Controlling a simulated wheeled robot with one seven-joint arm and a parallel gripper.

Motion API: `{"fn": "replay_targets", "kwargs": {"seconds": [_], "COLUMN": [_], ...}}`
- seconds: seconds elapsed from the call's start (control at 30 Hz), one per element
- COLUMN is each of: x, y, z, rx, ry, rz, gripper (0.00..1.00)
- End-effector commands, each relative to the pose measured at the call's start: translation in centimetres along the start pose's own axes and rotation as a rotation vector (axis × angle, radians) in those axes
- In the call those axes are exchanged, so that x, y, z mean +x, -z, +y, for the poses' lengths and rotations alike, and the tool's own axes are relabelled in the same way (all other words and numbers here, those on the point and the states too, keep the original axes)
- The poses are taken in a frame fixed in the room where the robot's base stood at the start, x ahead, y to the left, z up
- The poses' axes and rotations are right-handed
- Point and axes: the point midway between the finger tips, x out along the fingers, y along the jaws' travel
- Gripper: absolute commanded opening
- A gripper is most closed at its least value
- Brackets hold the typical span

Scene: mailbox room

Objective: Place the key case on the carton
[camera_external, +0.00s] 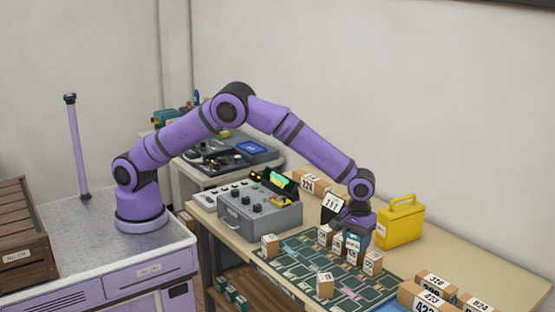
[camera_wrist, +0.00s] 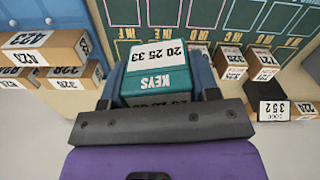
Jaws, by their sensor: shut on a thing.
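Several brown cartons with number labels are in view, including one (camera_external: 325,284) at the mat's front and one (camera_external: 373,262) just right of the gripper. Which carton is meant is unclear.
The green gridded mat (camera_external: 296,262) lies on the table. A grey control box (camera_external: 259,212) stands left of it and a yellow case (camera_external: 400,222) right of my gripper. Larger cartons (camera_external: 432,299) crowd the front right. A carton labelled 224 (camera_external: 313,184) stands at the back.

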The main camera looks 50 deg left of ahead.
Motion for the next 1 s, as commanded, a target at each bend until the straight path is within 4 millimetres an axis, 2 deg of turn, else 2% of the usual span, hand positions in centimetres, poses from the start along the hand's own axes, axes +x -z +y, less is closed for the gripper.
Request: {"fn": "replay_targets", "kwargs": {"seconds": [0.03,0.3,0.47,0.67,0.77,1.0], "x": [-1.4,-6.7,-6.2,-6.2,-6.1,-6.1], "y": [0.0,0.0,3.2,8.0,11.3,20.2], "z": [0.1,0.0,-1.4,-3.8,-5.7,-12.2], "rx": [0.000,0.000,-0.095,-0.243,-0.349,-0.657], "ry": [-0.005,-0.002,0.001,0.000,0.000,0.001], "rz": [0.001,0.001,0.000,0.000,0.000,0.000], "gripper": [0.29,0.29,0.29,0.29,0.29,0.29]}}
